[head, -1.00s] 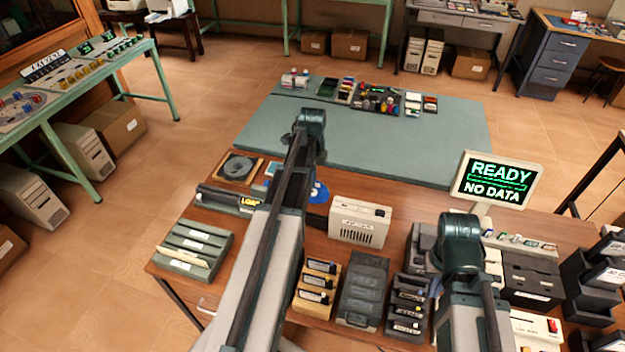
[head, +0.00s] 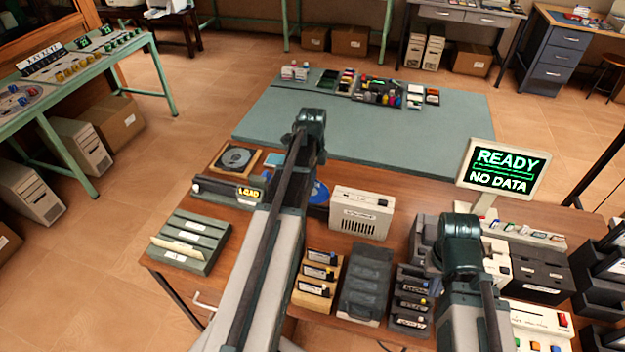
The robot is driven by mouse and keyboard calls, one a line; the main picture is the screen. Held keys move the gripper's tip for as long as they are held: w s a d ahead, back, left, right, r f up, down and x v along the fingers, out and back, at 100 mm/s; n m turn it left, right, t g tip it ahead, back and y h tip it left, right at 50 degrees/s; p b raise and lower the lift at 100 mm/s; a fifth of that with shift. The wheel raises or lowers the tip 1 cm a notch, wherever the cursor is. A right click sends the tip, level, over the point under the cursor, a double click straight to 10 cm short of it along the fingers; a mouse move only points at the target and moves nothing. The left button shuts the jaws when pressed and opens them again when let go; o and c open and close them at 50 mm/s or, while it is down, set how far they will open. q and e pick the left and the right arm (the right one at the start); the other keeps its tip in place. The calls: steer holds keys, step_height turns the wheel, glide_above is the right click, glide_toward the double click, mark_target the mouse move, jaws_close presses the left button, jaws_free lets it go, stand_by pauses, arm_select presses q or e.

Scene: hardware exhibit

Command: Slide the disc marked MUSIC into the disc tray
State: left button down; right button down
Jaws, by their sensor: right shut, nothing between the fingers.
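A dark disc (head: 237,158) lies flat in a square wooden holder on the near table, left of my left arm. A blue disc (head: 320,194) shows partly behind my left arm. I cannot read MUSIC on either disc. A long dark unit with a yellow LOAD label (head: 251,194) lies just in front of the wooden holder. My left arm covers its right end, so I cannot tell whether a tray is out. My left arm reaches forward over the table and my right arm stands at the right. Neither gripper's fingers can be seen; the arm links hide them.
A screen (head: 503,170) reads READY, NO DATA. A beige speaker-like box (head: 361,214) stands right of the blue disc. Cartridge racks (head: 410,302) and a slotted grey holder (head: 190,241) crowd the front. The green mat (head: 400,135) behind is largely clear, with small items along its far edge.

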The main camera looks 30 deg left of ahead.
mark_target(312, 193)
arm_select(q)
steer(key=shift+f+b, duration=0.65)
steer(key=shift+b, duration=0.05)
arm_select(e)
steer(key=shift+f, duration=0.7)
stand_by(0.7)
